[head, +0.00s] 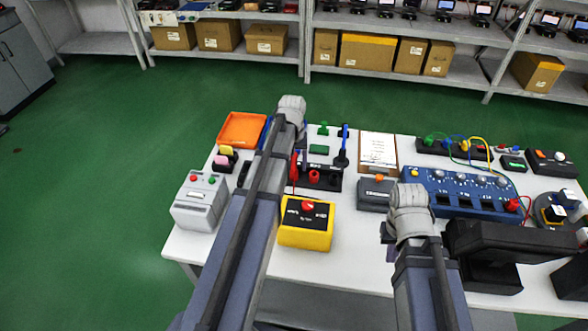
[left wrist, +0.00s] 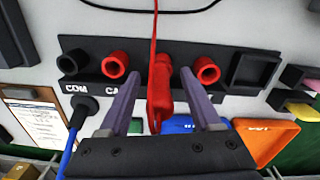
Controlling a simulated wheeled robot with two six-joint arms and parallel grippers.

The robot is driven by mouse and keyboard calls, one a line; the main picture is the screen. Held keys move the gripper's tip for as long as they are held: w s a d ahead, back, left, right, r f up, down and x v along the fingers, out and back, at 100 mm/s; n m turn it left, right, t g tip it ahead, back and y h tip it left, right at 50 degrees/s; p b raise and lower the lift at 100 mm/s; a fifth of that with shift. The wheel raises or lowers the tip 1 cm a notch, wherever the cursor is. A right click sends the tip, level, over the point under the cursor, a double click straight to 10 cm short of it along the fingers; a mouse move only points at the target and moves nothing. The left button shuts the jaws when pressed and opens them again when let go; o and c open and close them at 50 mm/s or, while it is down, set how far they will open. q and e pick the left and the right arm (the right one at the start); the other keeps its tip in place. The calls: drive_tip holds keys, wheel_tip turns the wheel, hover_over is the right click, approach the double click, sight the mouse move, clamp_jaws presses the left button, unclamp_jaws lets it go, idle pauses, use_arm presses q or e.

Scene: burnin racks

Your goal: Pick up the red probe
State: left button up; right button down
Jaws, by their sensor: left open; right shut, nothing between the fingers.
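The red probe (left wrist: 160,88) has a red cable and sits at a black strip (left wrist: 88,80) between two red sockets. In the head view, the probe (head: 294,168) shows just right of my left arm. My left gripper (left wrist: 160,82) is open, with one finger on each side of the probe and a gap on both sides.
A black probe with a blue cable (left wrist: 84,108) stands close by. On the white table (head: 345,250) are a yellow meter (head: 305,236), a grey box (head: 200,203), an orange tray (head: 241,128), a clipboard (head: 379,147) and a blue panel (head: 462,192). Bare table lies right of the yellow meter.

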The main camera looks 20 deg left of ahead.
use_arm(q)
drive_tip(key=shift+c, duration=0.2)
clamp_jaws()
idle(0.4)
